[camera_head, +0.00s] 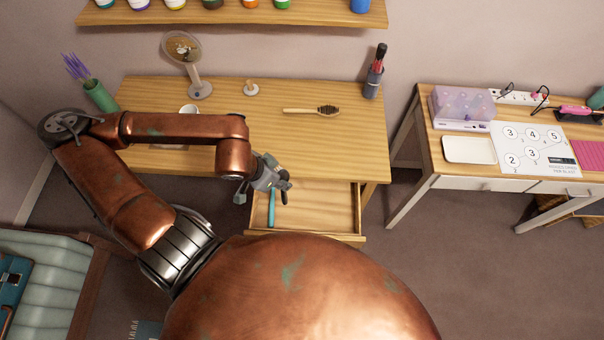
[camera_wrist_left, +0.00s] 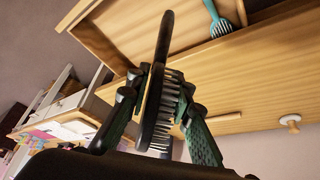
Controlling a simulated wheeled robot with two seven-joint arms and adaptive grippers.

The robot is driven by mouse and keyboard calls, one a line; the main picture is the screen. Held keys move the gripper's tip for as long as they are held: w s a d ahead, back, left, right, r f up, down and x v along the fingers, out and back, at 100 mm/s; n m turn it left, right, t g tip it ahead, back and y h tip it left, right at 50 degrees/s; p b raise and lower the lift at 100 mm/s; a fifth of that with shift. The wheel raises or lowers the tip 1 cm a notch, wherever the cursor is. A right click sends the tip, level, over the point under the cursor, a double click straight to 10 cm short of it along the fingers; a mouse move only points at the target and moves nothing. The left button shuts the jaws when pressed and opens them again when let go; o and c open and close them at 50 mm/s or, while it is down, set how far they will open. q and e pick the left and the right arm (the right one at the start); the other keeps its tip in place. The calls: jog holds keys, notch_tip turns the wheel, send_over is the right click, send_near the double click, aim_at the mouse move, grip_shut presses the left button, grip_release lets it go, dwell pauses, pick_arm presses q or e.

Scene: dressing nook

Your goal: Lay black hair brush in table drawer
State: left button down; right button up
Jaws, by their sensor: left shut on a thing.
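The black hair brush (camera_wrist_left: 157,95) is held between the fingers of my left gripper (camera_wrist_left: 157,115), its head and pale bristles showing and its handle pointing away in the left wrist view. In the head view my left gripper (camera_head: 280,181) is over the back left part of the open table drawer (camera_head: 320,208), and only a small dark part of the brush shows there. The drawer also shows in the left wrist view (camera_wrist_left: 180,42). My right gripper is not in view.
A teal brush (camera_head: 271,207) lies in the drawer's left side; the drawer's right side is clear. On the table (camera_head: 350,145) are a wooden hair brush (camera_head: 312,111), a mirror (camera_head: 184,50), a cup (camera_head: 189,109) and a dark holder (camera_head: 373,80). Another desk (camera_head: 436,155) stands right.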

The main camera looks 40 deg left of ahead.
pick_arm(q)
jog(key=shift+w+f+b, duration=0.35)
jog(key=shift+w+b, duration=0.05)
jog(key=shift+b, duration=0.45)
jog(key=shift+w+b, duration=0.3)
jog(key=w+f+b, duration=0.2)
jog(key=w+f, duration=0.7)
jog(key=f, duration=0.1)
jog(key=shift+a+f, duration=0.3)
jog(key=shift+a, duration=0.1)
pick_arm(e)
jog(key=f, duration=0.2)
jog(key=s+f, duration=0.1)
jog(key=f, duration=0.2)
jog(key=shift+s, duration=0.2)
pick_arm(q)
jog(key=shift+f+b, duration=0.3)
jog(key=c, duration=1.7)
grip_release()
jog(key=shift+r, duration=0.1)
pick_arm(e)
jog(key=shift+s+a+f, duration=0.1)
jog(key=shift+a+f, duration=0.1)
